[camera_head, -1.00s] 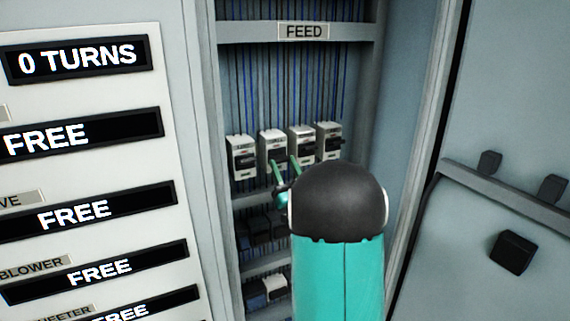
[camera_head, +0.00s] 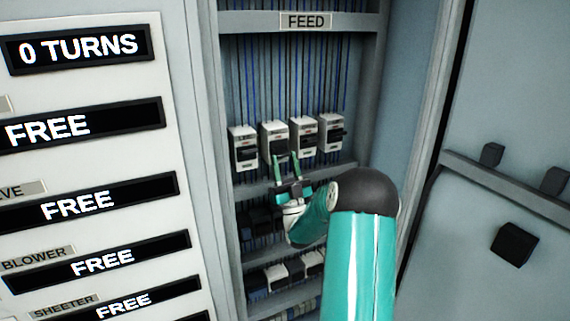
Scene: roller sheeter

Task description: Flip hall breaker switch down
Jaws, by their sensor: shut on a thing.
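A row of several white breakers with black switch levers stands on the upper shelf of the open cabinet, under the FEED label. The second breaker from the left (camera_head: 274,134) is right above my gripper (camera_head: 286,158). My gripper's two green fingers point up at its lower part and are shut on its dark lever. The leftmost breaker (camera_head: 243,141), the third breaker (camera_head: 303,134) and the rightmost breaker (camera_head: 331,128) stand free of the fingers. The names on the breakers are too small to read, so I cannot tell which is the hall one.
Lower shelves hold more breakers (camera_head: 276,272), partly behind my arm. A panel of black displays (camera_head: 98,204) stands at the left. The open cabinet door (camera_head: 500,190) with a black block (camera_head: 512,244) is at the right. The FEED label (camera_head: 306,20) is above.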

